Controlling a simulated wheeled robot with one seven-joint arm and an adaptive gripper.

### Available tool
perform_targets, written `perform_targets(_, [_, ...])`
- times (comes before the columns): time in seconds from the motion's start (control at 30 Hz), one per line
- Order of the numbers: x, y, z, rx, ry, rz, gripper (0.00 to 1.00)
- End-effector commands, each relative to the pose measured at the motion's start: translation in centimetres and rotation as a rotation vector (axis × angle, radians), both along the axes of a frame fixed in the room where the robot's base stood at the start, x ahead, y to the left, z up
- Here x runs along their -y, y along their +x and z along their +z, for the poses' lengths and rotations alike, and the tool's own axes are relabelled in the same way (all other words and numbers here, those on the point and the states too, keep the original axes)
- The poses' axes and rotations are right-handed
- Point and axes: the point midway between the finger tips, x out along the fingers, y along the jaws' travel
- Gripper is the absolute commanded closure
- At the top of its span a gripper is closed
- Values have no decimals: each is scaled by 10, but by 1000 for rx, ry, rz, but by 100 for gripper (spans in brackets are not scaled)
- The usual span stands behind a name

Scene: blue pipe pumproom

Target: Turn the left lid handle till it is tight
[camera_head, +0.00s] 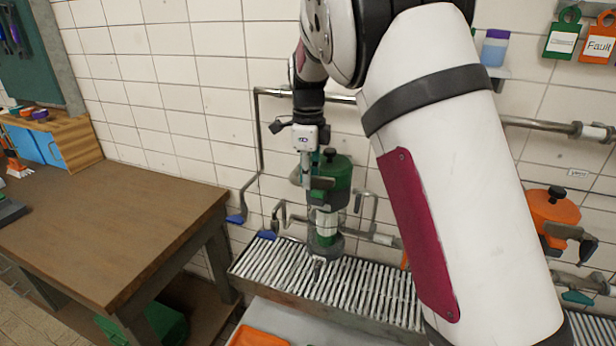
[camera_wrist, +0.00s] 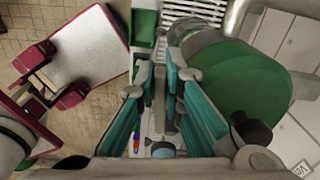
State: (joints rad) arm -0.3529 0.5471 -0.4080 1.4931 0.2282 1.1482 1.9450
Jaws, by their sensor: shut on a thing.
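The left filter housing has a green lid (camera_head: 336,172) with a black knob on top and stands upright over the slatted drain. In the wrist view the green lid (camera_wrist: 245,85) fills the right side, close beside the fingers. My gripper (camera_head: 307,180) points down at the left side of this lid. In the wrist view its teal fingers (camera_wrist: 161,82) are close together on a narrow dark grey bar, which appears to be the lid handle (camera_wrist: 158,100). In the head view the gripper hides the handle. I cannot tell how tight the lid is.
A wooden table (camera_head: 110,225) stands at the left. The metal drain grate (camera_head: 350,292) runs below the housing. Pipes with a blue lever (camera_head: 237,218) are left of it. An orange-lidded housing (camera_head: 553,206) stands at the right. Tags hang at the top right.

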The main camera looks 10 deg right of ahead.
Motion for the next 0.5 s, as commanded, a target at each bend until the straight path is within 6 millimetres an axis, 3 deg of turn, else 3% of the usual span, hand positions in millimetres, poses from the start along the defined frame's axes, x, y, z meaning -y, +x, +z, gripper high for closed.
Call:
perform_targets(0.07, [0, 0, 0, 0, 1, 0, 100])
perform_targets(0.1, [0, 0, 0, 0, 1, 0, 87])
perform_targets(0.13, [0, 0, 0, 0, 1, 1, 82])
perform_targets(0.5, [0, 0, 0, 1, 0, 1, 82])
